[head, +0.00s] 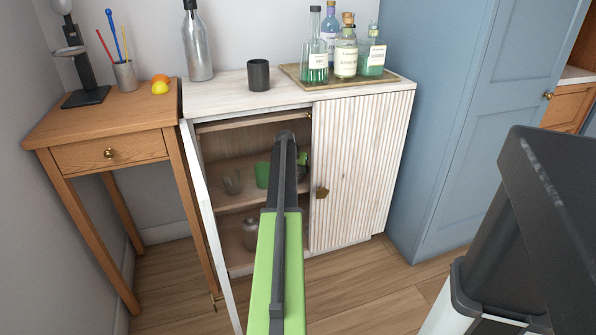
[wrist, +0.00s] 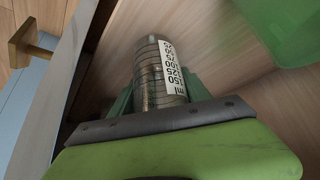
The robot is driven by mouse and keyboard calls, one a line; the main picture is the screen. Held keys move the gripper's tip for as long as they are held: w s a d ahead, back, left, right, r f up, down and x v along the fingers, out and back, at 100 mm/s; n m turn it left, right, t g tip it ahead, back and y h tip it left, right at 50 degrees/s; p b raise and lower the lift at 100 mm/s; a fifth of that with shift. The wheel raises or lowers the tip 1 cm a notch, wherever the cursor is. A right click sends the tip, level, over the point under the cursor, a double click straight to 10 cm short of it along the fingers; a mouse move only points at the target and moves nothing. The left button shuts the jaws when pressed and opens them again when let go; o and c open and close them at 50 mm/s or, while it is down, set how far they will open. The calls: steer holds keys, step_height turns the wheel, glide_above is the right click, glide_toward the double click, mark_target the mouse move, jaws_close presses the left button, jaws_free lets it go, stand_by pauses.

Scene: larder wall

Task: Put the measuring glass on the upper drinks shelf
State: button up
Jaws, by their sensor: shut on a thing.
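The measuring glass (wrist: 160,65) is a ribbed, greyish clear cylinder with a white scale label with black numbers. My gripper (wrist: 158,94) is shut on it, with one green finger on each side. In the head view my arm reaches into the open left half of the white cabinet, and a green finger of my gripper (head: 303,166) shows beside the arm. The arm hides the measuring glass there. A shelf (head: 222,203) inside holds a grey glass (head: 232,183) and a green cup (head: 262,175). I cannot tell whether the measuring glass touches a shelf.
The left door (head: 207,225) stands open; the slatted right door (head: 350,170) is shut, with a brass knob (head: 321,192). A metal shaker (head: 250,234) stands lower inside. A translucent green thing (wrist: 285,30) is close in the wrist view. A bottle tray (head: 400,80) is on top.

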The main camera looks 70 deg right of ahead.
steer(key=o, duration=1.5)
steer(key=shift+o, duration=0.2)
steer(key=shift+r, duration=0.15)
steer(key=p+v, duration=1)
steer(key=v, duration=0.2)
